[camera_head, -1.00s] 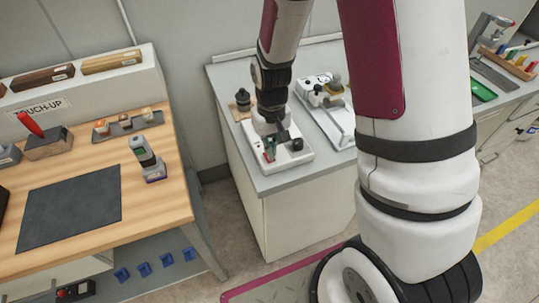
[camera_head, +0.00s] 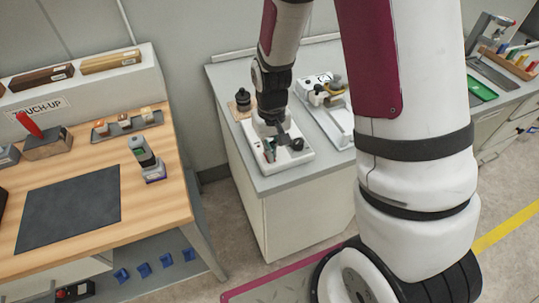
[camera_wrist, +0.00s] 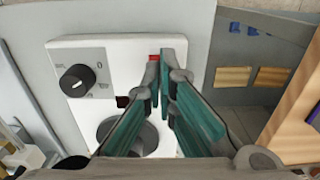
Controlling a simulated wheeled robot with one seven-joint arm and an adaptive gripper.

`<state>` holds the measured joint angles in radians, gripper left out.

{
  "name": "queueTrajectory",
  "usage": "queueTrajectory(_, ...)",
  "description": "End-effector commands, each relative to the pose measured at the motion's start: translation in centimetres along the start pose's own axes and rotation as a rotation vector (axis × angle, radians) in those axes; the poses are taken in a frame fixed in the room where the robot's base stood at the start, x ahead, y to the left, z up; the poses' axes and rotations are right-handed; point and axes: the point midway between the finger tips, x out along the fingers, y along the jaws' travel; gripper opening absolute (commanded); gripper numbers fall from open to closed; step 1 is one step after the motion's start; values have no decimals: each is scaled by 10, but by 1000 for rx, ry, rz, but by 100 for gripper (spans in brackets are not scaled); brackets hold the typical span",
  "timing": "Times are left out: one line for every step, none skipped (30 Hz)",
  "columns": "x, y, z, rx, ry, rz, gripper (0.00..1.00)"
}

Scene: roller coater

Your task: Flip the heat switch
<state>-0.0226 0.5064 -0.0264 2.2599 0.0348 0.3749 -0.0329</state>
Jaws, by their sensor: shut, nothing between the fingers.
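A white device (camera_head: 297,162) sits on the grey counter, with my gripper (camera_head: 272,150) low over it. In the wrist view its white panel (camera_wrist: 107,52) carries a black round knob (camera_wrist: 76,80) at the left, marked with a 0. A bright red part (camera_wrist: 154,57) shows beside the fingertips. I cannot tell which red part is the heat switch. My gripper (camera_wrist: 165,75), with teal finger pads, is shut and empty over the panel's right side. The fingers partly hide the panel, and contact is unclear.
A wooden workbench (camera_head: 180,200) stands to the left, across a gap.

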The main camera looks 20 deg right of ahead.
Motion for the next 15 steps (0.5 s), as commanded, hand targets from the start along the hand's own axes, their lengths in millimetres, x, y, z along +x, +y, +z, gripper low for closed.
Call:
queueTrajectory(1,0,0,0,0,0,0)
queueTrajectory(1,0,0,0,0,0,0)
queueTrajectory(2,0,0,0,0,0,0)
queueTrajectory(2,0,0,0,0,0,0)
queueTrajectory(3,0,0,0,-1,0,0)
queueTrajectory(3,0,0,0,-1,0,0)
queueTrajectory(4,0,0,0,-1,0,0)
queueTrajectory(4,0,0,0,-1,0,0)
queueTrajectory(5,0,0,0,-1,0,0)
queueTrajectory(5,0,0,0,-1,0,0)
queueTrajectory(6,0,0,0,-1,0,0)
queueTrajectory(6,0,0,0,-1,0,0)
queueTrajectory(6,0,0,0,-1,0,0)
queueTrajectory(7,0,0,0,-1,0,0)
queueTrajectory(7,0,0,0,-1,0,0)
